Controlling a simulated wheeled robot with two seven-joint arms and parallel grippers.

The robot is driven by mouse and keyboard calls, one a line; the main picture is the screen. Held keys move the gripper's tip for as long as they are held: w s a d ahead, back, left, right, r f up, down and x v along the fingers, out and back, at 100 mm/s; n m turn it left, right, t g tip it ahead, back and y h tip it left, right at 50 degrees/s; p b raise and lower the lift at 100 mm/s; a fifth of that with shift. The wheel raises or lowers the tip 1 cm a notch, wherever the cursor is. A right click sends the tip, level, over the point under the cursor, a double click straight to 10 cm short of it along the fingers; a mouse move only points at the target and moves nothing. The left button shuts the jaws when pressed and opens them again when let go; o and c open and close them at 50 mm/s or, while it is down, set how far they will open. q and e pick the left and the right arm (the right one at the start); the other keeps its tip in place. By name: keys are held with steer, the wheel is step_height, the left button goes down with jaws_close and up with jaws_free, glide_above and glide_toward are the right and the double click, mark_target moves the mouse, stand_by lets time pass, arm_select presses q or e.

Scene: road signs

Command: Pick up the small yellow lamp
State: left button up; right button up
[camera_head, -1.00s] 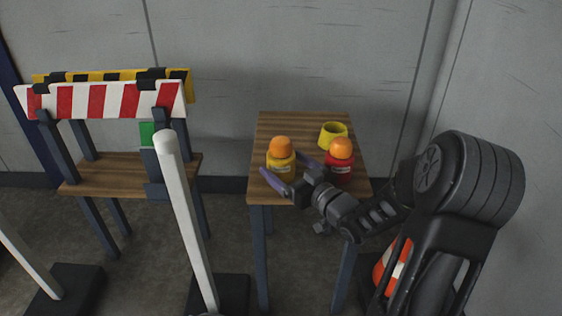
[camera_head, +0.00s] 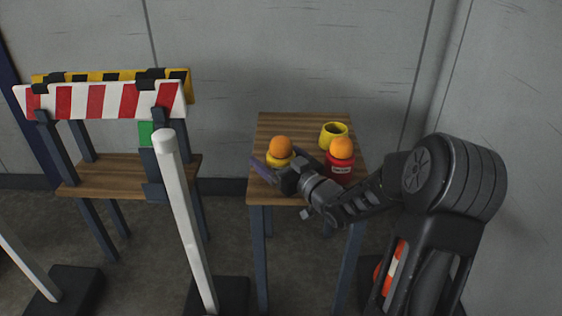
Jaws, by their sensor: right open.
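The small yellow lamp (camera_head: 281,148) has an orange dome on a yellow base and stands upright on the wooden table (camera_head: 285,126), at its left side. My right gripper (camera_head: 279,166) is open and reaches in from the right, low at the lamp's front. Its fingers and wrist cover much of the yellow base, one purple finger showing at the lamp's left. I cannot tell whether the fingers touch it. My left gripper is not in view.
A red lamp with an orange dome (camera_head: 341,157) stands at the right, close beside my wrist. A yellow ring (camera_head: 333,134) lies behind it. A striped barrier (camera_head: 98,101) and a white post (camera_head: 186,215) stand at the left. An orange-and-white cone (camera_head: 394,268) is partly hidden at the lower right.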

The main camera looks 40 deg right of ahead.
steer(key=c, duration=1.8)
steer(key=shift+r, duration=0.15)
step_height(320, 180, up, 10)
steer(key=p, duration=0.3)
